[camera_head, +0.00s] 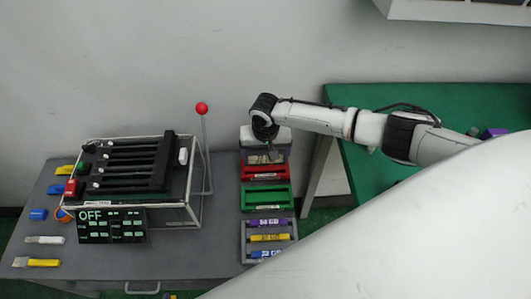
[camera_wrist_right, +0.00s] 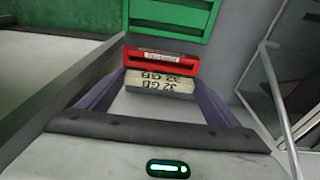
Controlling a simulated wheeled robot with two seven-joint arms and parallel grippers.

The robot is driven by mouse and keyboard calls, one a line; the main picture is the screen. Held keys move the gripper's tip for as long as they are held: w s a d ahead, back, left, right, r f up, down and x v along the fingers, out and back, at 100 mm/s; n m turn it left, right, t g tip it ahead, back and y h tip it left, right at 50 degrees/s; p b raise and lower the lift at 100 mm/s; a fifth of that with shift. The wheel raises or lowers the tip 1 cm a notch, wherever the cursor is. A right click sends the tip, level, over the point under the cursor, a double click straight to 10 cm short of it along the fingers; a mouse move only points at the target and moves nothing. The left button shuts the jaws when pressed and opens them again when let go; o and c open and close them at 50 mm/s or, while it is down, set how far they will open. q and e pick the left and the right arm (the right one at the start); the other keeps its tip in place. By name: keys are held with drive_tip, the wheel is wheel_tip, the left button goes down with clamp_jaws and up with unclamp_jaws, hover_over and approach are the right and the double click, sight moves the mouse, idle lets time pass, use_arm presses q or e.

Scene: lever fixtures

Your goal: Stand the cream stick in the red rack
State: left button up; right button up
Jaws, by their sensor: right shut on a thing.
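The cream stick (camera_wrist_right: 160,83), marked 32 GB, is between the two fingers of my right gripper (camera_wrist_right: 160,92) in the wrist view. My right gripper (camera_head: 272,152) is shut on it, just behind the red rack in the head view. The red rack (camera_wrist_right: 160,60) lies right beyond the stick in the wrist view; it also shows in the head view (camera_head: 265,171). The stick's far edge overlaps the near edge of the red rack in the picture; I cannot tell whether they touch or whether it is inside. My left gripper is not in view.
A green rack (camera_head: 265,197) stands in front of the red one, then a grey rack (camera_head: 245,243) with purple, yellow and blue sticks. A lever fixture (camera_head: 202,150) with a red ball and an OFF panel (camera_head: 112,226) is at left. Loose sticks (camera_head: 38,262) lie at far left.

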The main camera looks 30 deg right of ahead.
sight(266, 174)
drive_tip(key=shift+f+b, duration=0.65)
drive_tip(key=shift+f, duration=0.75)
drive_tip(key=shift+p, duration=0.3)
drive_tip(key=shift+p, duration=0.55)
idle(0.8)
drive_tip(key=shift+f+b, duration=1)
drive_tip(key=shift+f, duration=0.7)
drive_tip(key=o, duration=1.2)
